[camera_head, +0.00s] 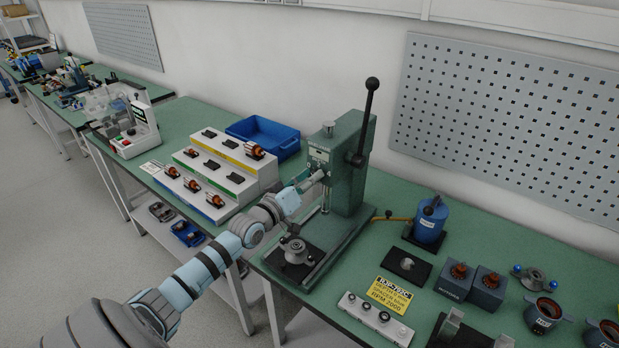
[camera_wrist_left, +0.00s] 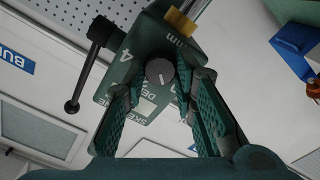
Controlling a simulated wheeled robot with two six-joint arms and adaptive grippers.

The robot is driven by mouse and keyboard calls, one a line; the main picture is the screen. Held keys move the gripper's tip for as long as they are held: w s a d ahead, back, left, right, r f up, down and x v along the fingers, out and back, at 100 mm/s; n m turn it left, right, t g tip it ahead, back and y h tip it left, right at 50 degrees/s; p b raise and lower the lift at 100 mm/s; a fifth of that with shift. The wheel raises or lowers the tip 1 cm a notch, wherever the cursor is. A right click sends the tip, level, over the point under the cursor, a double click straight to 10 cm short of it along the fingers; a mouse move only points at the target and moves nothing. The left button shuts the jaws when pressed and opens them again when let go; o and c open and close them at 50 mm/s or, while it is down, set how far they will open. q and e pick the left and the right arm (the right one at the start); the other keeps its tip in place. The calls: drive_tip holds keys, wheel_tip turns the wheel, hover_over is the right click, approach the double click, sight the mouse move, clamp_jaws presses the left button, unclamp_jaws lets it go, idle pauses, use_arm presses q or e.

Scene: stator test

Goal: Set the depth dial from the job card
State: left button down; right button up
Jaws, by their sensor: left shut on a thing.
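The green press (camera_head: 347,185) stands on the bench with a black-knobbed lever at its upper right. The depth dial (camera_wrist_left: 160,72), a small grey round knob with a pointer line, is on the press face in the left wrist view, with a "4" and "mm" marked around it. My left gripper (camera_head: 312,183) is at the press head, its two fingers (camera_wrist_left: 166,88) on either side of the dial and shut on it. In the head view the dial is hidden by the gripper. The yellow job card (camera_head: 390,295) lies on the bench front; its smaller text is hard to read. My right gripper is not in view.
A stepped rack (camera_head: 230,172) with rotors and a blue bin (camera_head: 263,135) stand left of the press. To the right are a blue canister (camera_head: 430,222), a white strip with rings (camera_head: 375,320) and grey blocks (camera_head: 487,290). A perforated panel (camera_head: 510,125) hangs behind.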

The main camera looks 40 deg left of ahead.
use_arm(q)
drive_tip(key=shift+f+n, duration=0.15)
drive_tip(key=shift+n, duration=1.05)
drive_tip(key=c, duration=1.3)
unclamp_jaws()
